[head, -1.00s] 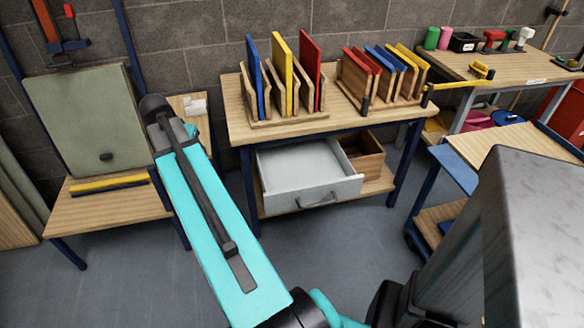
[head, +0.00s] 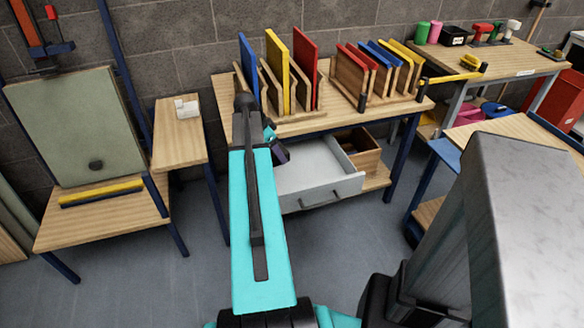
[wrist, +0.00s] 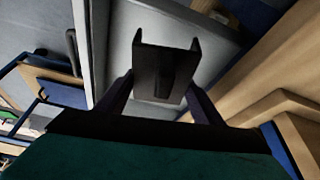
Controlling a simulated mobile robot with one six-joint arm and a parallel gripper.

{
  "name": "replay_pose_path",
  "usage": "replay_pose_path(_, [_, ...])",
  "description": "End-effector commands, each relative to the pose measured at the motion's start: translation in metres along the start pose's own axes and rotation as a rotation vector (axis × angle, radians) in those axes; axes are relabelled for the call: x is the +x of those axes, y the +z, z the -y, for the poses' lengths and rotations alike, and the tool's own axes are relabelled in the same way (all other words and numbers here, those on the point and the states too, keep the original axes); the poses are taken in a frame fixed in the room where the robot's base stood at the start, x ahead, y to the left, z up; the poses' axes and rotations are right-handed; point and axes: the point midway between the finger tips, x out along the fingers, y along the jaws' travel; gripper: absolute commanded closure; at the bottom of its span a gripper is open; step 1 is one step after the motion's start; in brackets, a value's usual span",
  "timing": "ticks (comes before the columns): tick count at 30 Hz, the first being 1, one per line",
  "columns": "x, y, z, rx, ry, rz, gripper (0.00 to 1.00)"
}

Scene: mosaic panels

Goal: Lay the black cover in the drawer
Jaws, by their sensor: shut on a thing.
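The black cover (wrist: 165,75) is a small channel-shaped piece. In the wrist view it sits between the two fingers of my gripper (wrist: 162,98), which is shut on it. The pale grey drawer (head: 335,193) is pulled open under the middle bench. Its light wall (wrist: 98,35) also shows in the wrist view, with the drawer's floor behind the cover. In the head view my gripper (head: 279,153) is at the drawer's left side, partly behind my arm. The cover is hard to make out there, and its height over the drawer floor is unclear.
Racks with coloured panels (head: 305,60) stand on the bench (head: 300,122) above the drawer. A wooden box (head: 365,155) is right of the drawer. A lower bench with a yellow-and-black bar (head: 100,192) is at left. The floor in front is clear.

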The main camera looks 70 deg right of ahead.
Motion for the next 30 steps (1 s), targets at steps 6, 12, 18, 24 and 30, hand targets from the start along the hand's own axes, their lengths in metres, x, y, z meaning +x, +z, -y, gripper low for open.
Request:
replay_pose_path(6, [0.036,-0.042,-0.025,0.139,0.059,0.0,0.66])
replay_pose_path(12, [0.047,-0.053,-0.035,0.185,0.078,0.001,0.66])
replay_pose_path(18, [0.045,-0.049,-0.033,0.181,0.076,0.0,0.66])
replay_pose_path(24, [0.046,-0.044,-0.031,0.175,0.074,0.001,0.66])
replay_pose_path(30, [0.06,-0.036,-0.031,0.172,0.074,0.001,0.66])
